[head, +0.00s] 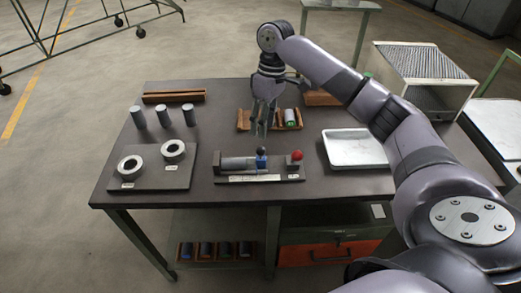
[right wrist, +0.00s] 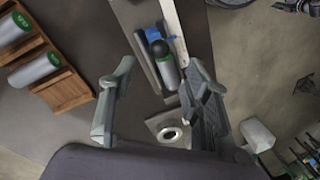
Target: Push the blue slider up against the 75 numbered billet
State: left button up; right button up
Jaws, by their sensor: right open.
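The blue slider (head: 261,159) sits in a dark gauge fixture (head: 222,179) at the front middle of the table. It also shows in the right wrist view (right wrist: 154,34), with a black knob partly covering it. A grey billet (head: 238,164) lies in the fixture just left of the slider; it shows in the right wrist view too (right wrist: 169,75). I cannot read a number on it or tell whether slider and billet touch. My right gripper (head: 262,130) is open and empty above the slider, pointing down. My left gripper is out of view.
A red ball knob (head: 297,156) stands at the fixture's right end. Behind are wooden racks, one with billets (head: 290,118). A white tray (head: 355,160) lies right. Several upright billets (head: 163,117) and a plate with two rings (head: 172,150) stand left.

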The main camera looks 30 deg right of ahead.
aim_at(261, 147)
jog(key=f, duration=0.4)
jog(key=a+f, duration=0.1)
jog(key=f, duration=0.2)
jog(key=shift+s+a+p, duration=0.1)
jog(key=shift+s+p, duration=0.2)
jog(key=shift+p, duration=0.05)
jog(key=shift+a+f, duration=0.2)
jog(key=shift+f, duration=1.05)
jog(key=c, duration=0.7)
jog(key=shift+a+f, duration=0.1)
grip_shut()
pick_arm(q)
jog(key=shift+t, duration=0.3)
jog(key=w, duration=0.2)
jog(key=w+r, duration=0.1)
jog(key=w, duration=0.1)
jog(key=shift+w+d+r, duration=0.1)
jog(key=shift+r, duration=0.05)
